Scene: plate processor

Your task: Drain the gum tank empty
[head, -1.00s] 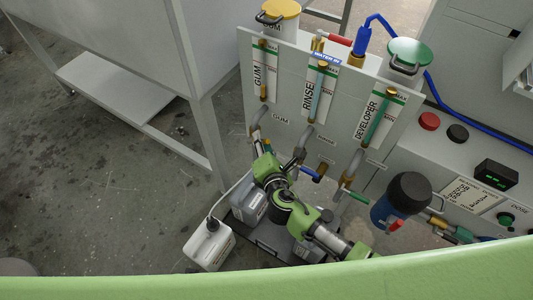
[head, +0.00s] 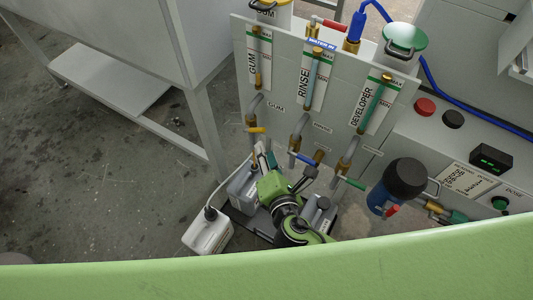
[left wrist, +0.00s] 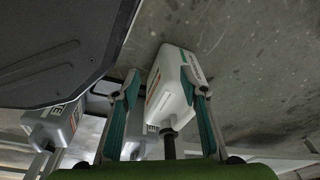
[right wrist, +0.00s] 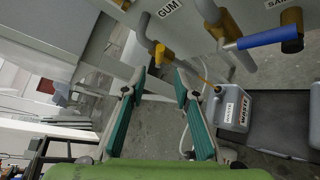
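The gum tank has a yellow lid (head: 271,7), cut off by the head view's top edge, and a sight tube (head: 257,55) on the panel. Its yellow valve handle (head: 257,130) lies crosswise under the gum pipe and shows in the right wrist view (right wrist: 165,54). A thin amber line, apparently a stream, runs down toward the grey jug (right wrist: 233,110). My right gripper (right wrist: 160,77) is open and empty, just short of the valve; in the head view it sits below the handle (head: 265,160). My left gripper (left wrist: 158,76) is open, with a white jug (left wrist: 172,88) beyond its fingers.
The rinse valve's blue handle (head: 302,158) and the developer valve's green handle (head: 351,183) are right of the gum valve. A white jug (head: 208,232) stands on the floor at the tray's left. Open floor lies further left.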

